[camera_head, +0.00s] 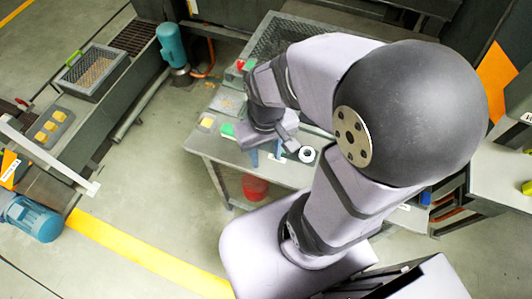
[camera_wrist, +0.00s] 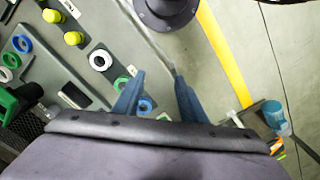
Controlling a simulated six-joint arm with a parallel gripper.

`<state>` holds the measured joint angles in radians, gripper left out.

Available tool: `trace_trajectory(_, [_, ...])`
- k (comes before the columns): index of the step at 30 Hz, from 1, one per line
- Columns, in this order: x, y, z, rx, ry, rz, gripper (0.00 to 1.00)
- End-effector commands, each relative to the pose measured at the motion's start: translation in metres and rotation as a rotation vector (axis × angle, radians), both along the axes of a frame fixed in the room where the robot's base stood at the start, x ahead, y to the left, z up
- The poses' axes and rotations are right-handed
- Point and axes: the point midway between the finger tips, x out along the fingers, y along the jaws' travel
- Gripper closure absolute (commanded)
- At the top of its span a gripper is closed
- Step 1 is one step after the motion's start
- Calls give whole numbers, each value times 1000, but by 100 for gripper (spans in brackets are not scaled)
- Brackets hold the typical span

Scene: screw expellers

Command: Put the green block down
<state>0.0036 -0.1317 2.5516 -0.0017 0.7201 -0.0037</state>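My gripper (camera_head: 267,155) points down over the front edge of the table, with blue fingers partly hidden by the wrist. In the wrist view the fingers (camera_wrist: 160,78) stand apart, and I see no block between them. A green object (camera_wrist: 10,104) is cut off at the left of the wrist view; I cannot tell whether it is the block.
A white ring (camera_head: 307,155) lies right of my gripper. A red bucket (camera_head: 254,187) stands below. Open floor lies in front.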

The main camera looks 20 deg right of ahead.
Motion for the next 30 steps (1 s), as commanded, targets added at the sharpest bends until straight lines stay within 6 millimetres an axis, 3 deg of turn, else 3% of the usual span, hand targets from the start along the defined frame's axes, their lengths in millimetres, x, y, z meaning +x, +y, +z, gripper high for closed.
trace_trajectory(2, [-3,1,-1,0,-1,5,58])
trace_trajectory(17, [3,-1,0,1,1,-6,58])
trace_trajectory(23, [41,-18,7,4,0,-71,58])
trace_trajectory(30, [121,-74,15,15,-2,-225,58])
